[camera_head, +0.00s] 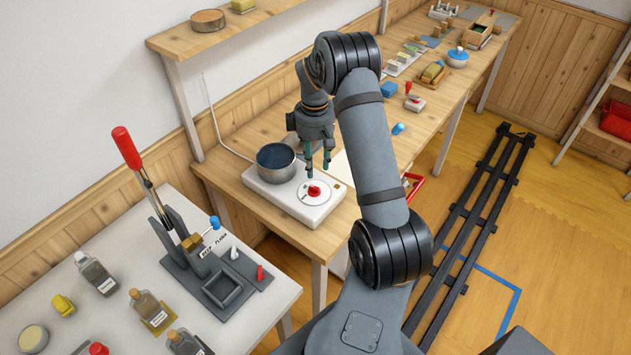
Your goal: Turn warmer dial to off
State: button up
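The warmer (280,205) is a white flat unit on the wooden bench. A dark-filled metal pot (276,161) sits on its left part. The warmer dial (314,191) is a red knob on a round white plate on the warmer's right part. Its marks are too small to read. My gripper (318,172) points down just above the dial, a little behind it in this view. Its two greenish fingers are spread apart with nothing seen between them. I cannot tell whether a finger touches the dial.
A white table (225,325) in front bears a red-handled lever press (135,160) and several bottles (93,272). A wall shelf (215,35) hangs above left. A blue-lidded bowl (457,58) and small items stand farther along the bench. A dark floor rail (470,220) runs at right.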

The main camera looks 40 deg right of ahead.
aim_at(314, 189)
notch_tip(314, 189, down, 8)
jog(key=shift+f+p, duration=0.2)
jog(key=shift+p, duration=0.8)
jog(key=shift+c, duration=0.4)
jog(key=c, duration=0.7)
grip_shut()
